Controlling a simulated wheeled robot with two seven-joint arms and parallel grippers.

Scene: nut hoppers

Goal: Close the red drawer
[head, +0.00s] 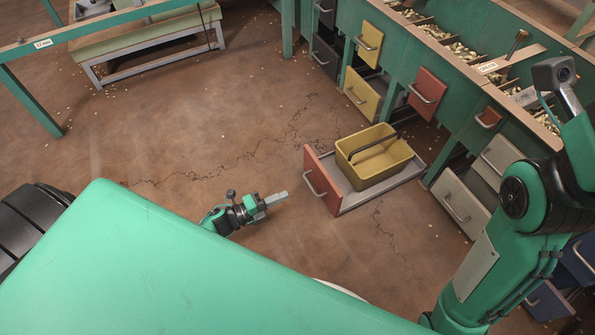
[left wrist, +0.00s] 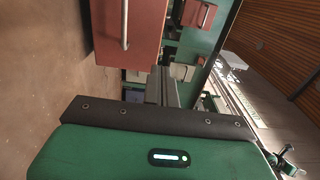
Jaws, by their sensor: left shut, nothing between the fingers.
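The red drawer (head: 321,184) is pulled far out of the green bench, low near the floor. Its red front with a metal bar handle faces left, and a yellow bin (head: 362,165) sits inside it. My left gripper (head: 282,196) is shut and empty, in front of the red front and apart from it, pointing towards it. In the left wrist view the shut fingers (left wrist: 162,85) show at the middle, with the red front (left wrist: 140,32) and its handle beyond at upper left. My right arm shows at the right of the head view, but its gripper is not visible.
A low padded bench (head: 150,37) stands at upper left. The cracked floor between is mostly clear.

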